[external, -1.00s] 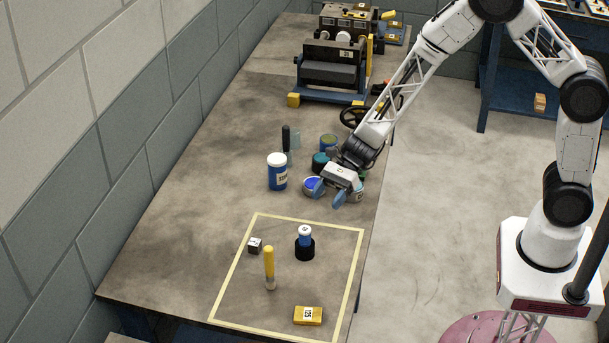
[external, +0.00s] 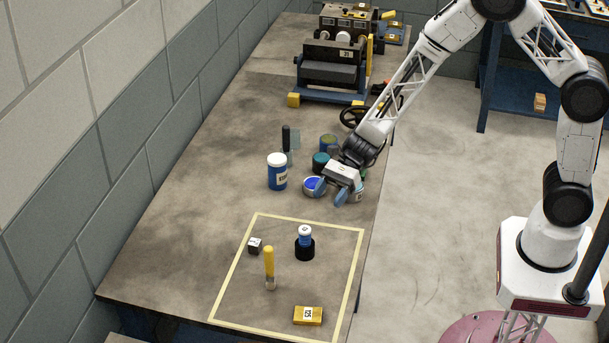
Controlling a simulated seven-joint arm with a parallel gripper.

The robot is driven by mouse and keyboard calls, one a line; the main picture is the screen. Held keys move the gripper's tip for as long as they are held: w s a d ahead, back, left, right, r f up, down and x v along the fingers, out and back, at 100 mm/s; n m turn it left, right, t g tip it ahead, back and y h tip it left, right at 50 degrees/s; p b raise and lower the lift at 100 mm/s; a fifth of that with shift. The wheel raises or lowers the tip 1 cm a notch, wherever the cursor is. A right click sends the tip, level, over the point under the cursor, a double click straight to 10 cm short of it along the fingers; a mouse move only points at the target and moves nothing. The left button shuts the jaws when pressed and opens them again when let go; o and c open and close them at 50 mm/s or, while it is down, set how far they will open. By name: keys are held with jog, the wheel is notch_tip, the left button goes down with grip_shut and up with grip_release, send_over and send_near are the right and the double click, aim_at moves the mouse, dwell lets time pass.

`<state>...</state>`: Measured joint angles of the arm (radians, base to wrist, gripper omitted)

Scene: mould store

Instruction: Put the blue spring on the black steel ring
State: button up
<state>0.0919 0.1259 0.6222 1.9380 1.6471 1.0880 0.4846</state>
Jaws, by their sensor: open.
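A blue spring-like piece with a white top (external: 305,238) stands upright on the black steel ring (external: 305,252), inside the yellow taped square. It looks seated on or in the ring; how deep it sits cannot be told. My gripper (external: 330,193) is open, its blue fingertips apart, above the table beyond the square's far edge. It is clear of the spring and ring. No held thing shows between the fingers.
Cans and jars, including a blue-topped tin (external: 313,184), crowd around my gripper. A blue bottle with a white lid (external: 277,171) stands left. The taped square also holds a yellow-handled tool (external: 269,264), a small dark cube (external: 254,246) and a yellow block (external: 308,315).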

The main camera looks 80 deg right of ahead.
jog(key=s+r+n+g+h, duration=0.45)
jog(key=s+r+n, duration=0.65)
jog(key=s+r, duration=0.65)
jog(key=s+d+r+n+h, duration=0.2)
jog(key=s+d+r+n, duration=0.1)
jog(key=s, duration=0.4)
jog(key=s+d+r+n+t+h, duration=0.1)
jog(key=s+d+r+n+h, duration=0.2)
jog(key=s, duration=0.4)
jog(key=s+d+r+n+t+h, duration=0.1)
jog(key=s+d+r+n+h, duration=0.2)
jog(key=s+n, duration=0.2)
jog(key=shift+s+d+r, duration=0.4)
jog(key=shift+s, duration=0.85)
